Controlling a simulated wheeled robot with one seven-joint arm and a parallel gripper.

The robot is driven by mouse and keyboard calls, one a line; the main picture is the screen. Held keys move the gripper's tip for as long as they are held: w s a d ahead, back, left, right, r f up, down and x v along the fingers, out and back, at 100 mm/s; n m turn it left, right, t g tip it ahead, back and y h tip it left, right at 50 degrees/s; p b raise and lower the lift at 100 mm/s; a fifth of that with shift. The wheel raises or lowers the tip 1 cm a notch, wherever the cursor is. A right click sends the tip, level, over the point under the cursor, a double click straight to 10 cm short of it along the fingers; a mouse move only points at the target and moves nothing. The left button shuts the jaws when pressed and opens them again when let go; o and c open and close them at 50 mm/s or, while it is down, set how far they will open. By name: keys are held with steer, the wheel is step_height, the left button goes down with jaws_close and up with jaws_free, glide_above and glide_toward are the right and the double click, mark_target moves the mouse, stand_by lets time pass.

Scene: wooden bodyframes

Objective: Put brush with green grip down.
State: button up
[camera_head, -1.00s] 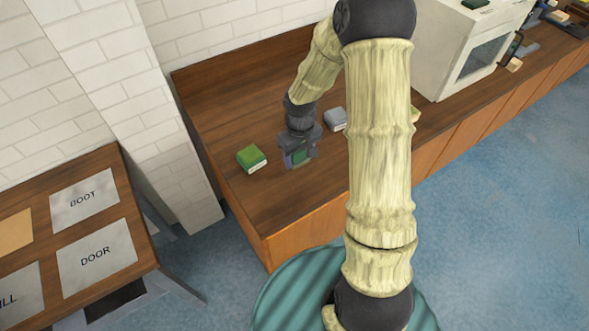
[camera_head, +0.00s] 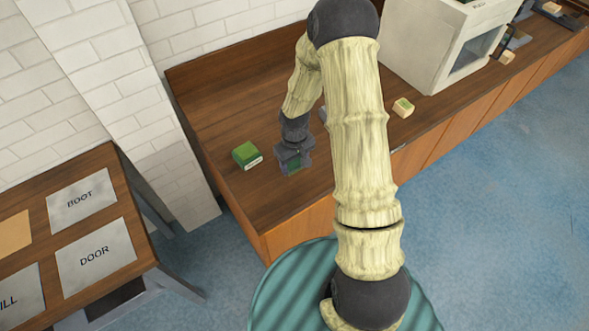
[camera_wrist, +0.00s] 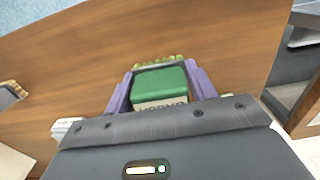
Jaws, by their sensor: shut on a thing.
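My gripper (camera_head: 294,167) is low over the left part of the long wooden counter (camera_head: 225,105), near its front edge. Its purple fingers (camera_wrist: 118,95) stand on both sides of the brush with green grip (camera_wrist: 160,82). They are shut on it. The brush shows as a green block with a pale lettered side and yellowish tufts at its far end. In the head view only a small green patch of the brush (camera_head: 294,165) shows. I cannot tell whether the brush touches the counter.
A green block with a pale label (camera_head: 246,154) lies just left of my gripper. A pale block with a green top (camera_head: 403,108) lies right of my arm, near a white box-shaped machine (camera_head: 425,50). A separate table with BOOT (camera_head: 80,201) and DOOR (camera_head: 96,248) plates stands left.

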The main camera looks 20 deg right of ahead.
mark_target(294, 171)
steer(key=shift+f+p, duration=0.5)
steer(key=shift+f, duration=1.55)
steer(key=shift+f, duration=0.15)
steer(key=o, duration=1)
steer(key=shift+c, duration=0.2)
step_height(294, 171, up, 11)
steer(key=shift+b, duration=1.25)
steer(key=shift+r, duration=0.7)
